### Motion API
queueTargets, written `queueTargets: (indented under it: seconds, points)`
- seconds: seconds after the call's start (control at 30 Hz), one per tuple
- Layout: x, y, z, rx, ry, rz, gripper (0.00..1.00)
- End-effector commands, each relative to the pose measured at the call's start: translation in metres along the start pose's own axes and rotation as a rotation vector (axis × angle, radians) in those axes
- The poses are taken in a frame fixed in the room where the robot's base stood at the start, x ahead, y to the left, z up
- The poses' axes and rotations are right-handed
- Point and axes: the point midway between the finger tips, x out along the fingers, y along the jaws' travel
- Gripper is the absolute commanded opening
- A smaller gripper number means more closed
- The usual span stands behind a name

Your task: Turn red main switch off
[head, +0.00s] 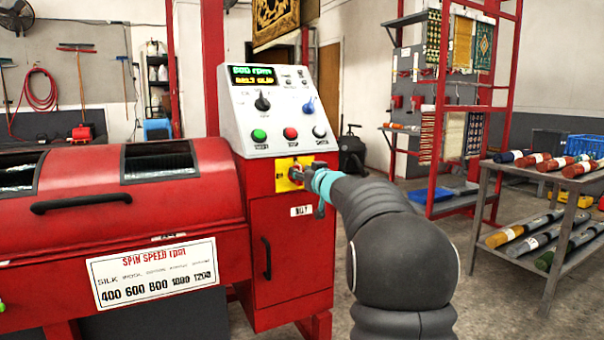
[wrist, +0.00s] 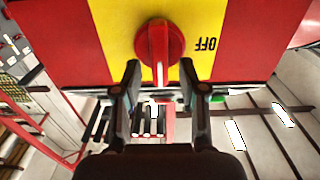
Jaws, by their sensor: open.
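The red main switch (wrist: 158,46) is a round rotary knob with a raised grip bar, on a yellow plate (wrist: 115,35). In the wrist view its bar stands upright in the picture, and an upside-down OFF label is to its right. In the head view the yellow plate (head: 283,181) is on the red machine's front, and my gripper partly hides the knob. My gripper (wrist: 165,88) is open, one finger on each side of the bar's lower end. I cannot tell whether the fingers touch it. The gripper also shows in the head view (head: 306,174).
The sloped control panel (head: 275,105) with buttons and a lit display is just above the switch. The red spin machine drum (head: 110,200) is at left. A grey rack (head: 538,172) with rolled rugs stands at right. Floor shows between my arm and the rack.

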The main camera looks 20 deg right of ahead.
Motion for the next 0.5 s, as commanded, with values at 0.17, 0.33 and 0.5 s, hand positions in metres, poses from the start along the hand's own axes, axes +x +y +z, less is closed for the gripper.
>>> queueTargets:
  seconds: [0.17, 0.33, 0.5]
  points:
    - [-0.0002, -0.0002, 0.0001, 0.0, 0.0, 0.0, 0.19]
    - [-0.0002, -0.0002, 0.0002, 0.0, 0.0, 0.0, 0.0]
    - [-0.0002, -0.0003, 0.0001, -0.005, 0.0, -0.001, 0.0]
